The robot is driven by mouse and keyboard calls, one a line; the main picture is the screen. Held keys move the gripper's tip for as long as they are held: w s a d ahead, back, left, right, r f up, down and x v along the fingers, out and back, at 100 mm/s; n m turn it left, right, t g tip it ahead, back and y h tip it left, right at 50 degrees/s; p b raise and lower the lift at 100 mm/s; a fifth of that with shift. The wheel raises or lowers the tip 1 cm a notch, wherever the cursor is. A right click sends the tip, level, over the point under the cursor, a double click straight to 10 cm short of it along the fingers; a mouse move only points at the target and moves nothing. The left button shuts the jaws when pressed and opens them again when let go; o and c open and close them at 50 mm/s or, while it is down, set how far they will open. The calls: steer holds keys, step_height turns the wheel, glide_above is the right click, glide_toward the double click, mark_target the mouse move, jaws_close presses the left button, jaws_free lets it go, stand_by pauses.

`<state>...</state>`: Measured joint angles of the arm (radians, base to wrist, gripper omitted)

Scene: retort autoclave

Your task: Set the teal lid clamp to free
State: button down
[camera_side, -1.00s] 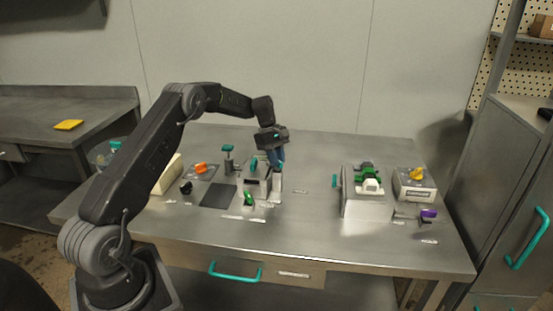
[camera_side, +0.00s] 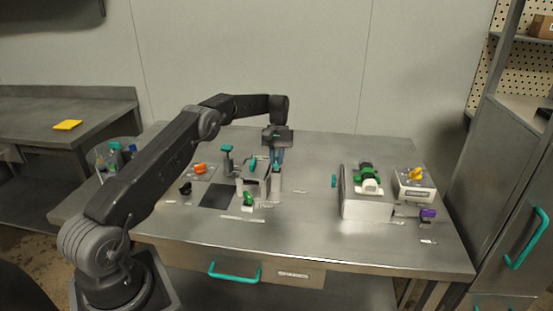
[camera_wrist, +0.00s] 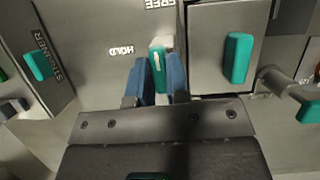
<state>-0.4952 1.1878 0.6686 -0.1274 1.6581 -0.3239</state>
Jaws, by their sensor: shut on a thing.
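The teal lid clamp handle (camera_wrist: 157,55) stands between my gripper's two blue fingers in the wrist view. My gripper (camera_wrist: 160,72) is shut on it. A short pale line runs along the handle. The word HOLD (camera_wrist: 121,50) is printed just left of the handle, and the word FREE (camera_wrist: 160,4) is above it at the picture's top edge; both read upside down. In the side view my gripper (camera_side: 277,156) points down at the right end of the middle fixture, and its fingertips are too small to make out.
In the wrist view a teal handle (camera_wrist: 238,58) on a grey block is close right, a teal handle (camera_wrist: 38,66) near STRAINER is left, and a teal lever (camera_wrist: 308,112) is at the right edge. A grey box (camera_side: 366,207) stands farther right; bare table lies between.

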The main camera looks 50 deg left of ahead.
steer(key=shift+m, duration=0.4)
steer(key=c, duration=1.1)
jaws_free()
steer(key=shift+r, duration=0.5)
steer(key=r, duration=0.3)
steer(key=shift+s+a+r, duration=0.3)
steer(key=shift+r, duration=0.1)
steer(key=s+a+r, duration=0.6)
steer(key=s, duration=0.2)
steer(key=shift+s+a+r, duration=0.15)
steer(key=shift+s+a, duration=0.15)
steer(key=shift+s, duration=0.05)
